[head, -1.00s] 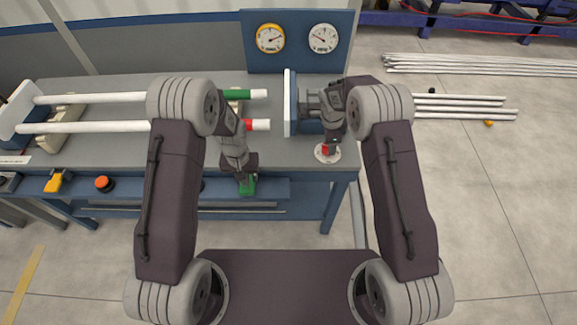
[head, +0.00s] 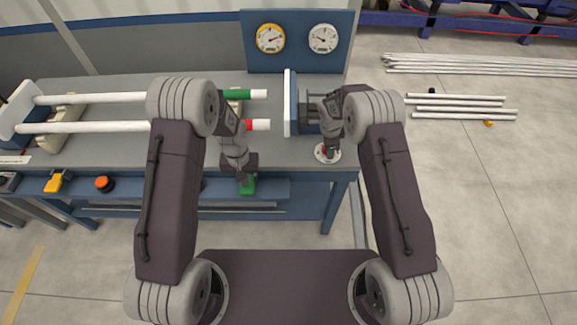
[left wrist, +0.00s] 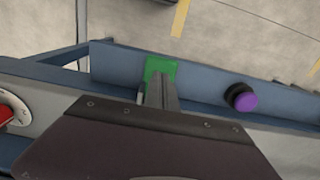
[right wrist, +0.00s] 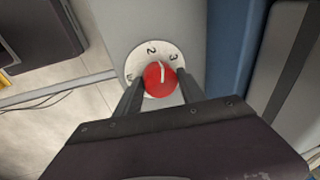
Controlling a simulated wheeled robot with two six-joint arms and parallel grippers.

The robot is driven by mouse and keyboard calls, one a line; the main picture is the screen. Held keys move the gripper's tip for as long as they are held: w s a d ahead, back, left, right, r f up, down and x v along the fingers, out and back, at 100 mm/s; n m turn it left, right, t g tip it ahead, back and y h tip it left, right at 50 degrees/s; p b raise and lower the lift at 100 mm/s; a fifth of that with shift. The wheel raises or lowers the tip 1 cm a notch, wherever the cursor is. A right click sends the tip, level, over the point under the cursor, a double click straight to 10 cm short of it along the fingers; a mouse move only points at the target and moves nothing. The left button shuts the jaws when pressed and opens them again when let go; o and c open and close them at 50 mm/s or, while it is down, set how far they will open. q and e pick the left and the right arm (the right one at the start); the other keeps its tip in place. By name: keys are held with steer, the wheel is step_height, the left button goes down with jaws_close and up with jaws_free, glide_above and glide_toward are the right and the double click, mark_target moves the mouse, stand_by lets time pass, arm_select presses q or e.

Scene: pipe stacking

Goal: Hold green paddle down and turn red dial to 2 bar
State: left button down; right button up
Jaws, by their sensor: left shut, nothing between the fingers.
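The green paddle (head: 247,186) is on the bench's front edge. My left gripper (head: 244,179) is shut, its fingertips at the paddle. In the left wrist view the fingers overlap the green paddle (left wrist: 160,67) and hide part of it; how far down it is I cannot tell. The red dial (right wrist: 160,80) sits on a round white scale (right wrist: 135,58) with a 2 and a 3 readable. Its white mark points up, between the 2 and the 3. My right gripper (right wrist: 159,82) has its fingers apart, one on each side of the dial, with small gaps showing.
A yellow-rimmed gauge (head: 270,38) and a white gauge (head: 323,38) are on the back panel. A purple knob (left wrist: 243,98) is beside the paddle in the left wrist view.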

steer(key=shift+w+r, duration=0.15)
steer(key=shift+w, duration=0.05)
steer(key=c, duration=0.3)
arm_select(q)
steer(key=shift+f, duration=1.85)
arm_select(e)
steer(key=shift+w+r, duration=0.2)
arm_select(q)
steer(key=shift+s+f, duration=0.1)
steer(key=shift+f, duration=0.05)
arm_select(e)
steer(key=shift+s+n+y, duration=0.1)
steer(key=shift+n+y, duration=0.2)
steer(key=shift+n, duration=0.6)
arm_select(q)
steer(key=shift+r, duration=2.05)
arm_select(e)
steer(key=o, duration=1.1)
steer(key=shift+f, duration=0.1)
arm_select(q)
steer(key=shift+w+f, duration=0.1)
steer(key=shift+w, duration=0.1)
arm_select(e)
steer(key=shift+o, duration=0.2)
steer(key=shift+f, duration=0.15)
